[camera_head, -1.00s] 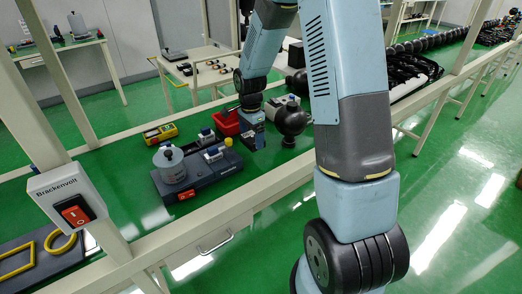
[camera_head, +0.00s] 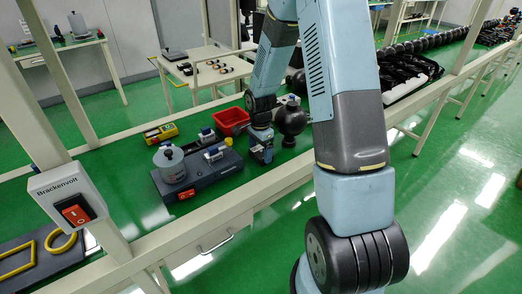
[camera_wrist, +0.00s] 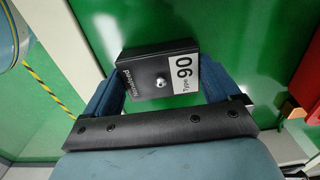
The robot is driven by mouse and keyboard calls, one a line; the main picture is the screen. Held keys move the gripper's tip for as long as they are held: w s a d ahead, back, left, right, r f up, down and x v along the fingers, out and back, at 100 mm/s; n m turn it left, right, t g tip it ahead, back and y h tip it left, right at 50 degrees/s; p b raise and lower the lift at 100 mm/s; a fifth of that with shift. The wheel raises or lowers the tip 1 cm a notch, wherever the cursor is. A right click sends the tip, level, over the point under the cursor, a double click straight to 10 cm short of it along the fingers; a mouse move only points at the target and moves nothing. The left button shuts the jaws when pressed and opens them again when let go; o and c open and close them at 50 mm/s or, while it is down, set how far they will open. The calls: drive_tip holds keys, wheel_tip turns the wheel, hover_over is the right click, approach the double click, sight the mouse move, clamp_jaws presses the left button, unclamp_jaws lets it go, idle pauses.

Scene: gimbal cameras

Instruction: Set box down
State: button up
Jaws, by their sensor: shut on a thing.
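A red bin (camera_head: 231,121) stands just behind and left of my gripper. A black sphere on a stand (camera_head: 291,119) is close on the right. The dark base (camera_head: 205,180) carries a grey cylinder (camera_head: 170,165). A yellow meter (camera_head: 160,133) lies behind. A cream rail runs along the front.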

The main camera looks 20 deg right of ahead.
drive_tip(key=o, duration=0.8)
drive_tip(key=shift+o, duration=0.2)
wheel_tip(320, 180, up, 11)
wheel_tip(320, 180, up, 10)
drive_tip(key=n+t, duration=0.1)
drive_tip(key=n, duration=0.2)
hover_over(260, 152)
drive_tip(key=s, duration=0.5)
drive_tip(key=s+r+n+t, duration=0.2)
drive_tip(key=s+r+n, duration=0.3)
drive_tip(key=s, duration=0.6)
drive_tip(key=s+r+n+t, duration=0.2)
drive_tip(key=s+r+n, duration=0.4)
drive_tip(key=s+r, duration=0.3)
drive_tip(key=s, duration=0.2)
drive_tip(key=shift+s+t, duration=0.3)
drive_tip(key=shift+r, duration=0.1)
